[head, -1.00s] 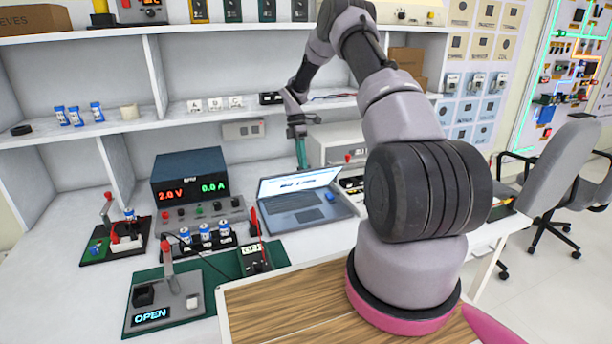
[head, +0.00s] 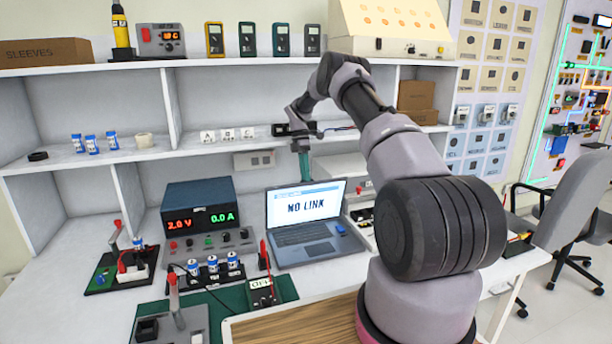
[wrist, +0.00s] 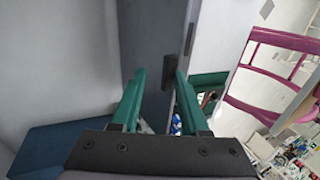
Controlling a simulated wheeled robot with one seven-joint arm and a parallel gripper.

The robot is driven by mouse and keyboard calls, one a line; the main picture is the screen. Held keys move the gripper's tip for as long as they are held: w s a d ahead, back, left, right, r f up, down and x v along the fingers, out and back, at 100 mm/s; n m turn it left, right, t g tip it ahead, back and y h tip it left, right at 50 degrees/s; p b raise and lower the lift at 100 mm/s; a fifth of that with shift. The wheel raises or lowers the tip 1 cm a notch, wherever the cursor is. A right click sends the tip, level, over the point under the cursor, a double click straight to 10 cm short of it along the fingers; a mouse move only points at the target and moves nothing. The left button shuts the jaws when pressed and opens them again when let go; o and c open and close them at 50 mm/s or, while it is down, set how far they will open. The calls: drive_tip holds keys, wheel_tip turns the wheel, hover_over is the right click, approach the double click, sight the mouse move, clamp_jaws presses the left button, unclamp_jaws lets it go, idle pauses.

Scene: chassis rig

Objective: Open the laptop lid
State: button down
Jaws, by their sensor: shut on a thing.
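The laptop (head: 303,235) sits on the bench with its keyboard base flat. Its lid (head: 322,193) stands up and leans back, and the lit screen faces the head camera and reads "NO LINK". My gripper (head: 305,178) reaches down from above to the lid's top edge, its green fingers pointing down. It is shut on the lid; the fingertips are partly hidden behind the lid. In the wrist view the two green fingers (wrist: 161,78) stand a little apart with a grey panel between and beyond them.
A power supply (head: 199,207) stands left of the laptop. A switch box (head: 262,293) marked "OFF" and a battery holder (head: 213,270) sit at front left. A shelf (head: 225,142) runs close behind my gripper. A blue mouse-like item (head: 341,229) lies on the laptop's right side.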

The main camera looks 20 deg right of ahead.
drive_tip(key=shift+x, duration=1.05)
drive_tip(key=c, duration=0.9)
unclamp_jaws()
drive_tip(key=shift+w+a, duration=0.1)
drive_tip(key=shift+o, duration=1)
drive_tip(key=shift+w+f, duration=0.15)
drive_tip(key=shift+w, duration=0.05)
drive_tip(key=shift+r, duration=0.4)
drive_tip(key=shift+c, duration=0.6)
wheel_tip(320, 180, up, 10)
drive_tip(key=shift+c, duration=0.5)
